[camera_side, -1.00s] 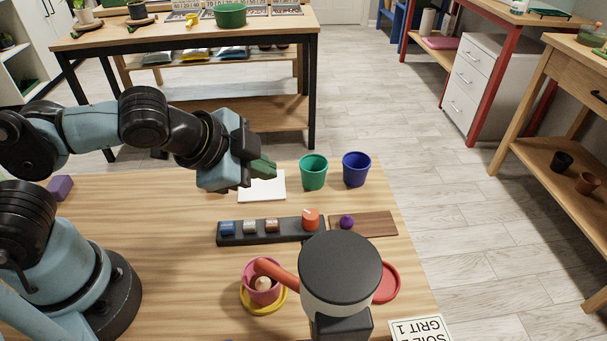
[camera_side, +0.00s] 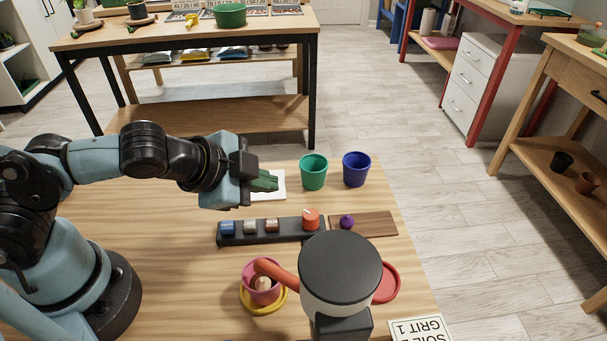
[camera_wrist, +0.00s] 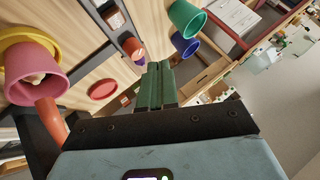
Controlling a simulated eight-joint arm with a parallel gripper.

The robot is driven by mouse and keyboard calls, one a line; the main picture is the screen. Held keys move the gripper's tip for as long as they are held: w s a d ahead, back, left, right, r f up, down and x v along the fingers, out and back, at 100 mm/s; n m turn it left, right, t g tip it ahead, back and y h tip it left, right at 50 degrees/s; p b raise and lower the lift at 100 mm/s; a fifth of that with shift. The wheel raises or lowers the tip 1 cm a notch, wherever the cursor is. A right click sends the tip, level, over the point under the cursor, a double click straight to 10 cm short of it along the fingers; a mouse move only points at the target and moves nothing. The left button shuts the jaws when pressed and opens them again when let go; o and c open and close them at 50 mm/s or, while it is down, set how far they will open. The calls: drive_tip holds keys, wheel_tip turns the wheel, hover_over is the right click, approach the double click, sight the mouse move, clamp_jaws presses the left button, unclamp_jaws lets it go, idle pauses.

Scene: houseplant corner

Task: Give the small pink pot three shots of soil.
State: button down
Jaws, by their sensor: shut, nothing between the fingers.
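The small pink pot (camera_side: 250,291) stands on a yellow saucer (camera_side: 270,310) at the front of the bench, with a pale roundish thing inside. A dispenser with a black lid (camera_side: 340,267) stands beside it; its orange spout (camera_side: 279,273) reaches over the pot. A dark strip (camera_side: 290,234) carries blue (camera_side: 228,228), whitish (camera_side: 250,226) and brown (camera_side: 271,225) blocks and an orange-red piece (camera_side: 310,218). My gripper (camera_side: 268,182) is shut and empty above the bench, behind the strip. The wrist view shows its fingers (camera_wrist: 155,75) together and the pink pot (camera_wrist: 38,62) at left.
Green (camera_side: 314,173) and blue (camera_side: 356,170) pots stand at the back right. A purple knob-like thing (camera_side: 347,222) sits on a brown board (camera_side: 376,226). A white card (camera_side: 279,189) lies behind my gripper. A red saucer (camera_side: 388,284) and a SOIL/GRIT card (camera_side: 420,329) are at the front right.

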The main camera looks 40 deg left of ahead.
sight(268, 226)
drive_tip(key=shift+f, duration=3)
idle(0.4)
drive_tip(key=shift+r, duration=0.1)
drive_tip(key=shift+r, duration=2.35)
drive_tip(key=a+r+n+g+y, duration=0.1)
drive_tip(key=a+r+n, duration=0.3)
drive_tip(key=a+n, duration=0.6)
drive_tip(key=shift+a+n+g, duration=0.4)
drive_tip(key=shift+a+g, duration=0.1)
drive_tip(key=shift+a, duration=0.55)
drive_tip(key=shift+w, duration=0.15)
